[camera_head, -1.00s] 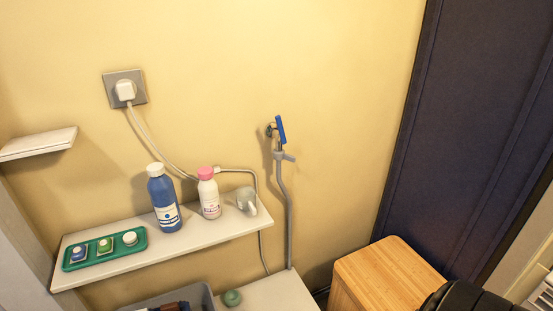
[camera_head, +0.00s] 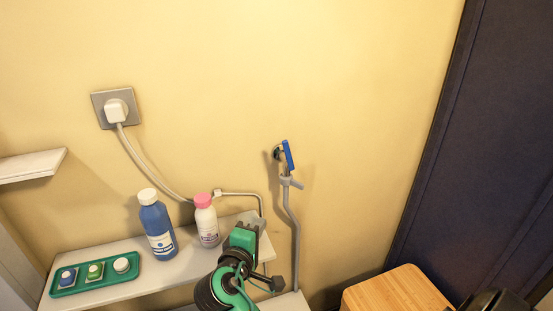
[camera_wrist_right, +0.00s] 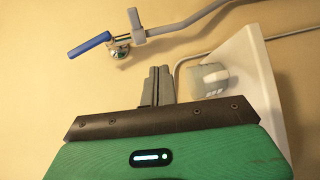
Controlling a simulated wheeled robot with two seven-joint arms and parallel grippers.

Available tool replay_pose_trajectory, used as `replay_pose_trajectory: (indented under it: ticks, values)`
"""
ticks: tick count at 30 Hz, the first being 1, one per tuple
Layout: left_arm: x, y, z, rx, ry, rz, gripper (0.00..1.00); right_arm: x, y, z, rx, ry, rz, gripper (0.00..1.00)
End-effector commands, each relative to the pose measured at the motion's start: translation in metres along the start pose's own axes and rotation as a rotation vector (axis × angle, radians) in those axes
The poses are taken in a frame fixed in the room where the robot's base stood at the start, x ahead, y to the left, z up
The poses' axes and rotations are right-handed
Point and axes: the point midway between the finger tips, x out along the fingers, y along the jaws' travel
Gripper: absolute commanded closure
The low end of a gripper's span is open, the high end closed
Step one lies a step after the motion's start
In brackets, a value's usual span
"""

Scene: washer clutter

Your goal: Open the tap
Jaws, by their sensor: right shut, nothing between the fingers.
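The tap is on the yellow wall, with a blue lever handle (camera_head: 288,155) that stands near upright in the head view. In the right wrist view the blue handle (camera_wrist_right: 89,45) is at the upper left, joined to a metal tap body (camera_wrist_right: 119,47). A grey hose (camera_head: 292,215) runs down from the tap. My right gripper (camera_head: 257,224) is over the right end of the shelf, below and left of the tap. Its fingers (camera_wrist_right: 158,84) are shut and empty, and apart from the handle. My left gripper is not in view.
A white shelf (camera_head: 100,292) holds a blue bottle (camera_head: 158,230), a pink-capped bottle (camera_head: 206,225) and a green tray (camera_head: 62,290). A wooden box (camera_head: 395,290) stands at lower right.

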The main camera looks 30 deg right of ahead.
Motion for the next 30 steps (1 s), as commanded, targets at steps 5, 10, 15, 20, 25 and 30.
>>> replay_pose_trajectory:
  ticks: [5, 10, 15, 20, 25, 30]
  values:
    - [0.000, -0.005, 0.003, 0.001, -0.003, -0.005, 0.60, -0.013, 0.065, -0.027, -0.116, -0.070, 0.209, 1.00]
    - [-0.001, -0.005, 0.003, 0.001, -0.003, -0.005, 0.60, -0.022, 0.095, -0.037, -0.175, -0.115, 0.302, 1.00]
    - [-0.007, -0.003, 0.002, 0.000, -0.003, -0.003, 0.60, -0.013, 0.104, -0.037, -0.187, -0.124, 0.317, 1.00]
    - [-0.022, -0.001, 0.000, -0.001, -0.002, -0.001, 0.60, 0.014, 0.116, -0.034, -0.186, -0.125, 0.317, 1.00]
    - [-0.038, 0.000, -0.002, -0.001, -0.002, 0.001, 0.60, 0.050, 0.128, -0.030, -0.186, -0.125, 0.316, 1.00]
    - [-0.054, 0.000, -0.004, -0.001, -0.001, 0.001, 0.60, 0.077, 0.137, -0.021, -0.187, -0.123, 0.314, 1.00]
